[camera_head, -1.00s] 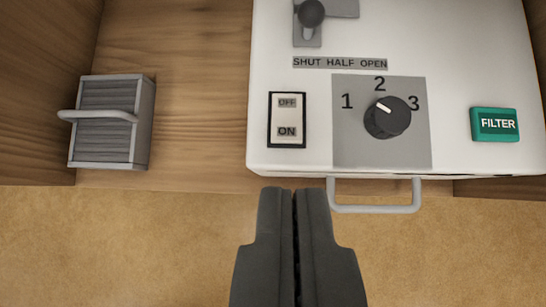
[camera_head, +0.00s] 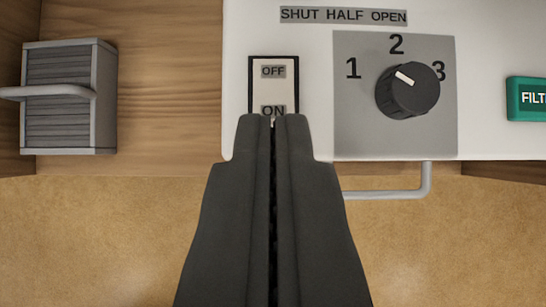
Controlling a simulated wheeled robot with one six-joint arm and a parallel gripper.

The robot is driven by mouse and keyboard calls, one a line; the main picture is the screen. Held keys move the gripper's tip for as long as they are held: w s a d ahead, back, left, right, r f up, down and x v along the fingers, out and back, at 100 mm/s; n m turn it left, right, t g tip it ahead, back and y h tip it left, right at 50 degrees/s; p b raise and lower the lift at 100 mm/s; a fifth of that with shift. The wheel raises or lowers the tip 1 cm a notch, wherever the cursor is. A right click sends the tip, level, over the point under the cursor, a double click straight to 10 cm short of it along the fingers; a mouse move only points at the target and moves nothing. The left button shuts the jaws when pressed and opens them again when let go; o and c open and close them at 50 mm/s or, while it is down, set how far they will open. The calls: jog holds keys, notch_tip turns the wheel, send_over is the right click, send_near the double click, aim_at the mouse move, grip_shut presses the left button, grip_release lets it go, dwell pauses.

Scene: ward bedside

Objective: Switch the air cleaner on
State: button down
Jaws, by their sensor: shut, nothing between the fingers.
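The air cleaner (camera_head: 237,22) is a white unit with a control panel on top. Its rocker switch (camera_head: 273,90) has a dark frame, with OFF on the upper part and ON on the lower part. My gripper (camera_head: 273,118) is shut and empty. Its fingertips overlap the lower edge of the switch in the picture, just at the ON label, and hide the bottom of the switch. I cannot tell whether they touch it or hover above it.
Right of the switch is a black dial (camera_head: 407,90) with marks 1, 2 and 3. A green FILTER button (camera_head: 527,99) is at the right edge. A handle (camera_head: 426,180) juts from the front. A grey ribbed box with a handle (camera_head: 70,100) stands at left, apart.

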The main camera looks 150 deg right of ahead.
aim_at(272, 104)
jog(key=x, duration=0.4)
jog(key=shift+s, duration=0.1)
notch_tip(272, 104, down, 3)
jog(key=shift+r, duration=0.1)
jog(key=shift+s+d+f, duration=0.1)
jog(key=shift+f, duration=0.6)
jog(key=shift+s+d+f, duration=0.1)
jog(key=shift+s+f, duration=0.05)
jog(key=shift+f, duration=0.25)
jog(key=shift+r, duration=0.2)
jog(key=shift+r, duration=0.75)
